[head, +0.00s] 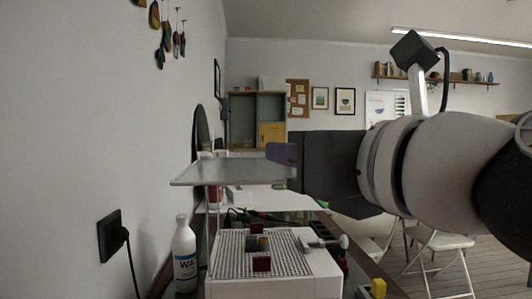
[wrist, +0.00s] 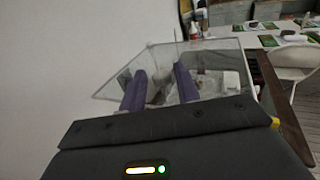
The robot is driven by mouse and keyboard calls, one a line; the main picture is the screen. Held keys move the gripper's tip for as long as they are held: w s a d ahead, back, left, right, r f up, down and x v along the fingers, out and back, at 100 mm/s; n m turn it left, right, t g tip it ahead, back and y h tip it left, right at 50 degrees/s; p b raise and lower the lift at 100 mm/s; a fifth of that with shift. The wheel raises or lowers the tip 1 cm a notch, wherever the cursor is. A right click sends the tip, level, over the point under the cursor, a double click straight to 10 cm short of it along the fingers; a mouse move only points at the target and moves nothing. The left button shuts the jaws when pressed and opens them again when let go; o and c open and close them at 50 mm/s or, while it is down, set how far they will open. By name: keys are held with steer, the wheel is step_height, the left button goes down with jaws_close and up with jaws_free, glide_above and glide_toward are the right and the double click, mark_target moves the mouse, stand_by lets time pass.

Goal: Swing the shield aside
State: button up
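The shield (head: 222,173) is a thin clear grey panel, lying nearly flat above the white machine (head: 272,280) on a thin upright post. In the wrist view the shield (wrist: 222,57) is a see-through sheet with a pale rim, spread beyond and below my fingers. My gripper (head: 268,152) comes in from the right, its purple fingers at the right-hand part of the shield, seemingly just above it. In the wrist view the two fingers of my gripper (wrist: 160,70) stand apart with no object clearly between them. Whether they touch the shield I cannot tell.
A white bottle (head: 185,258) stands left of the machine, near the wall and a black socket (head: 110,236). A clamp-like lever (head: 325,242) sits on the machine's right side. White chairs (head: 440,245) stand on the open floor at right.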

steer(key=shift+o, duration=1.2)
steer(key=v, duration=0.7)
steer(key=shift+s+d, duration=0.2)
steer(key=shift+s, duration=0.15)
steer(key=shift+f, duration=0.1)
